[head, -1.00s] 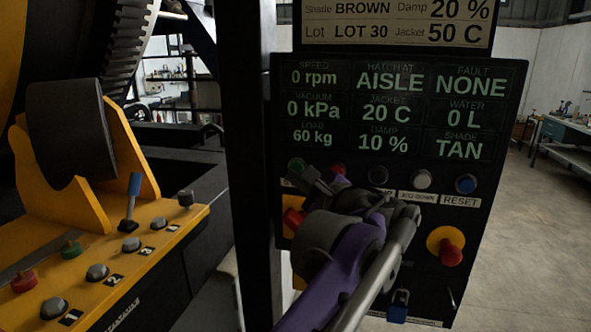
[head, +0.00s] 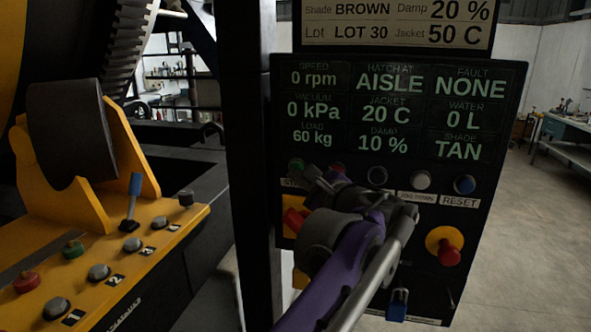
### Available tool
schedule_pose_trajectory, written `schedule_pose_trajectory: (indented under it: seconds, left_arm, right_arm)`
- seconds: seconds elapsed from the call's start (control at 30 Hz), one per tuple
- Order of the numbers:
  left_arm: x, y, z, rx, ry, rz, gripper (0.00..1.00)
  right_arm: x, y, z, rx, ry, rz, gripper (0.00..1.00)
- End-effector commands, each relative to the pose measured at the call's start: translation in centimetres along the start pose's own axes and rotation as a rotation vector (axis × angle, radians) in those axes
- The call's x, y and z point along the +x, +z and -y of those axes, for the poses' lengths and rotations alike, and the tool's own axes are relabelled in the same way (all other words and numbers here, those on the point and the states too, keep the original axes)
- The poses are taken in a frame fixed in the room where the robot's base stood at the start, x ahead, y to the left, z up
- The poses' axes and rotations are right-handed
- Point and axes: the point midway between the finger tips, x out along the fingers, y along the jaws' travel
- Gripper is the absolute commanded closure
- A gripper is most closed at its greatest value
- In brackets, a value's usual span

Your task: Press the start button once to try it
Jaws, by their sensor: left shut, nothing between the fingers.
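The control panel (head: 480,120) faces me. Its start button seems to be the green one (head: 296,165) at the left end of the button row, above a mostly covered label (head: 291,183). My left gripper (head: 311,173) is shut and empty, its tips just right of and below the green button in the picture. I cannot tell whether they touch the panel. A red button (head: 338,169) shows partly behind the gripper. The display reads 0 rpm, 0 kPa and fault NONE. My right gripper is not in view.
Right along the row are a black button (head: 377,175), a white one (head: 421,180) and a blue reset button (head: 465,184). A red emergency knob (head: 449,252) and a blue padlock (head: 398,305) sit lower. A yellow console (head: 150,245) stands left.

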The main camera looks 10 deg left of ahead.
Motion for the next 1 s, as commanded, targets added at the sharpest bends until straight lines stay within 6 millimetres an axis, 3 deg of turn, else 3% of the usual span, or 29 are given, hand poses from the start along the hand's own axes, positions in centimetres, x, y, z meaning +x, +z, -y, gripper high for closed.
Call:
schedule_pose_trajectory:
  seconds: [0.67, 1.0]
  left_arm:
    - [0.3, -0.2, 0.2, 0.0, 0.0, 0.0, 1.0]
    - [-0.7, 0.5, -0.5, 0.0, 0.0, 0.0, 1.0]
  right_arm:
    - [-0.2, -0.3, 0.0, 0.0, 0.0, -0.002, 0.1]
    - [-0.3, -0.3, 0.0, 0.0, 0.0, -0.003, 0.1]
